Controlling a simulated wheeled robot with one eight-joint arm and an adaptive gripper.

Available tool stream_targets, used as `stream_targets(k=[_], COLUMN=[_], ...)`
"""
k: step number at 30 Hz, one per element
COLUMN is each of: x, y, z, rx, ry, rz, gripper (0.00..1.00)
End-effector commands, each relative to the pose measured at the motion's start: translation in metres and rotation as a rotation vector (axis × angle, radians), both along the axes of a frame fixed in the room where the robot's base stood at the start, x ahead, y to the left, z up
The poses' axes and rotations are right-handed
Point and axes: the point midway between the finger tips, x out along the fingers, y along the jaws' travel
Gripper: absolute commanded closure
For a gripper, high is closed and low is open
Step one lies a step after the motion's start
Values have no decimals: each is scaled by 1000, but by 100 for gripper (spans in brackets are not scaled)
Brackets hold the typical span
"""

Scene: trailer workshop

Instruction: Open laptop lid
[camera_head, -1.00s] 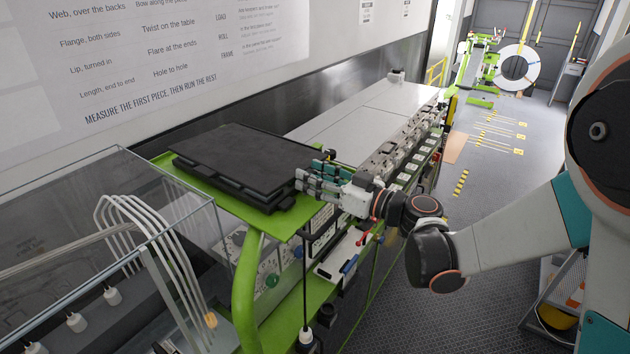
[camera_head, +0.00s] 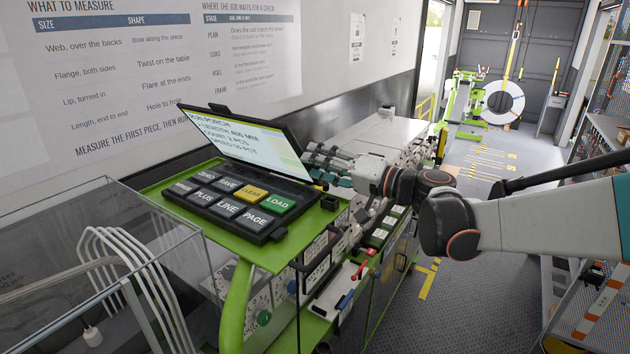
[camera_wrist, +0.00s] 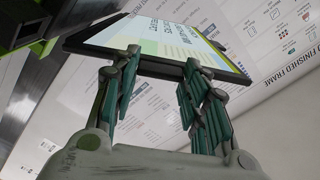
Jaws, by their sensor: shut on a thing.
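The laptop (camera_head: 240,190) sits on a green bench top with its lid (camera_head: 250,142) raised and leaning back. Its lit screen shows lines of text, and its base carries large keys, among them a yellow one and a green one. My gripper (camera_head: 318,163) is at the right edge of the lid, with its fingers shut on it. In the wrist view the lid (camera_wrist: 160,45) is seen from below, with its edge between the teal finger pads of my gripper (camera_wrist: 160,75). The exact contact of the fingertips is partly hidden behind the lid.
A clear-walled case with white curved tubes (camera_head: 120,260) stands at the front left. A long white-topped bench (camera_head: 370,130) runs behind the laptop. A wall board (camera_head: 160,70) is behind.

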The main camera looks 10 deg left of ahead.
Motion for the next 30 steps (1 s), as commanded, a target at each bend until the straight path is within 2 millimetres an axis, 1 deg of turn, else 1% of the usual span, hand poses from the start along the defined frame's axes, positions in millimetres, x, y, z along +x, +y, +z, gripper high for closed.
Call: stream_targets(k=[1, 9, 21, 24, 30], x=[6, 31, 66, 72, 80], y=[-2, -13, -27, -30, -34], z=[3, 14, 18, 17, 16], rx=[21, 119, 245, 263, 261], ry=[41, 278, 581, 625, 619], rz=[-2, -2, -2, -2, -5], gripper=[100, 100, 100, 100, 100])
